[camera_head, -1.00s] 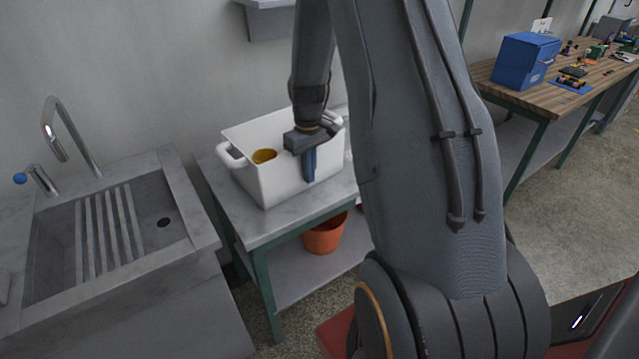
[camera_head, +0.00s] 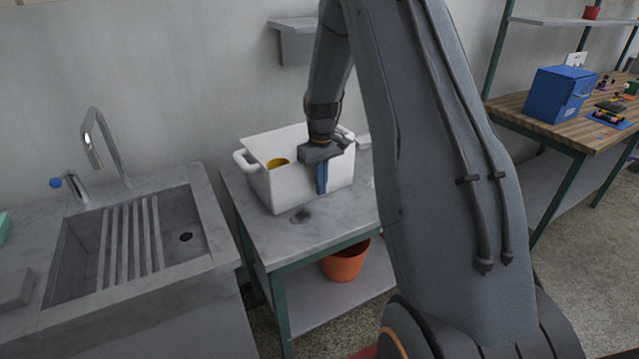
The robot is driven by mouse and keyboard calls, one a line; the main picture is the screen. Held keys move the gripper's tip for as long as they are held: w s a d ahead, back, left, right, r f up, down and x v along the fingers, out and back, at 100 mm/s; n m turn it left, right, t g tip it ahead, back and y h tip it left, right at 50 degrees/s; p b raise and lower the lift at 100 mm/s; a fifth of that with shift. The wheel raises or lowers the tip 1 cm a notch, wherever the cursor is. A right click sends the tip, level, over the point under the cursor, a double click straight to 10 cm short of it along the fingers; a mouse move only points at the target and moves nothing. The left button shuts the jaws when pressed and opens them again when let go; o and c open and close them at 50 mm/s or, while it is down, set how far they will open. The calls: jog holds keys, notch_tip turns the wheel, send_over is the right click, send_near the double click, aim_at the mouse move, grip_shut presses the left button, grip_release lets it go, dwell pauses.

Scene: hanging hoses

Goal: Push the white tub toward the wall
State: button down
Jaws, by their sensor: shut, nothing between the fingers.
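The white tub (camera_head: 300,190) stands upright on the grey table top, with its back toward the wall (camera_head: 180,80). It has loop handles at its ends, and something yellow (camera_head: 278,163) shows inside. My gripper (camera_head: 321,188) is shut and empty, pointing down at the front face of the tub, right of its middle. The blue fingers look to be against that face, though I cannot tell contact for certain. The gap between tub and wall is hidden by the tub. My arm covers part of the tub's right end.
A sink (camera_head: 125,240) with a tap stands left. An orange pot (camera_head: 345,262) sits on the lower shelf. A wall shelf (camera_head: 292,40) hangs above. A blue box (camera_head: 555,95) stands on a wooden bench.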

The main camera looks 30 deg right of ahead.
jog(key=shift+s+d+r, duration=0.15)
jog(key=shift+s+r, duration=0.2)
jog(key=shift+s, duration=0.3)
jog(key=shift+s+d+r, duration=0.15)
jog(key=shift+s+r, duration=0.2)
jog(key=shift+s, duration=0.25)
notch_tip(320, 180, up, 9)
jog(key=b, duration=0.2)
jog(key=shift+f, duration=0.15)
jog(key=s+a+f, duration=0.1)
jog(key=s+a, duration=0.7)
jog(key=s, duration=0.4)
jog(key=s+a+f+m, duration=0.1)
jog(key=s+a, duration=0.7)
jog(key=s, duration=0.4)
jog(key=shift+a+t, duration=0.4)
jog(key=shift+s+f, duration=0.1)
